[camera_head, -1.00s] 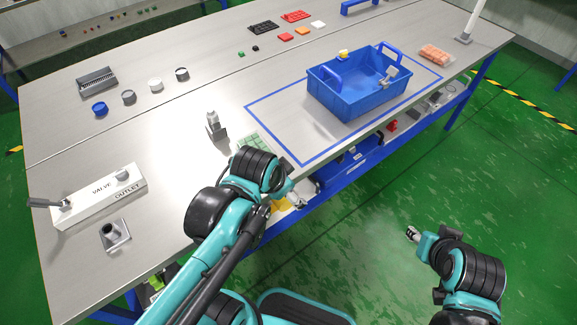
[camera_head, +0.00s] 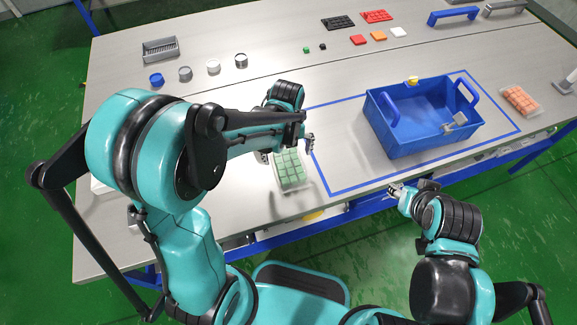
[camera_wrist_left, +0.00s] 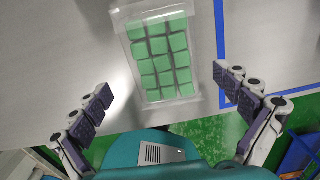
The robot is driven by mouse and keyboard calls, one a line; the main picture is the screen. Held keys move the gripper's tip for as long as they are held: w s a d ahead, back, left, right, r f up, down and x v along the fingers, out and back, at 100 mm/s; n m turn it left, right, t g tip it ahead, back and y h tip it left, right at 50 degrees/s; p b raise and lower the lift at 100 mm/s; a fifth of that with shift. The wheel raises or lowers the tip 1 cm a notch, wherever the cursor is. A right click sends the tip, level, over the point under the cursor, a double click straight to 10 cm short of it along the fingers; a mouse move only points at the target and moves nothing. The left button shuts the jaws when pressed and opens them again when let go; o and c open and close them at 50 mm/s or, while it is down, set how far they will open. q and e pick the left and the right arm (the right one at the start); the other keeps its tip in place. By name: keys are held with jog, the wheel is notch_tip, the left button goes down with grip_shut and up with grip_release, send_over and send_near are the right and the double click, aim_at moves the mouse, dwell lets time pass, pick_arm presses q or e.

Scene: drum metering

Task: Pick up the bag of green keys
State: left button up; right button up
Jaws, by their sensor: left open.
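The bag of green keys (camera_head: 289,171), a clear pack of green square keys, lies on the grey table near its front edge. It also shows in the left wrist view (camera_wrist_left: 160,58), at top centre. My left gripper (camera_head: 285,149) is over the bag's far end in the head view. In the left wrist view my left gripper (camera_wrist_left: 163,88) is open, with its fingers apart on either side of the bag and nothing between them gripped. My right gripper (camera_head: 397,189) is by the table's front edge, below the blue tote; its finger opening is too small to tell.
A blue tote (camera_head: 385,135) stands inside a blue taped outline (camera_head: 347,190) right of the bag. A bag of orange keys (camera_head: 520,101) lies farther right. Several round caps and small coloured blocks sit toward the back. My left arm hides the table's left part.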

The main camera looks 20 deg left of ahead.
aim_at(289, 164)
pick_arm(q)
jog(key=f+b, duration=0.1)
jog(key=f, duration=0.1)
jog(key=f+b, duration=0.1)
jog(key=f, duration=0.2)
jog(key=shift+w+d+f+b, duration=0.1)
jog(key=shift+d+f+b, duration=0.1)
jog(key=shift+b, duration=0.1)
jog(key=shift+c, duration=1.3)
jog(key=c, duration=0.9)
jog(key=shift+o, duration=0.2)
jog(key=shift+r, duration=0.2)
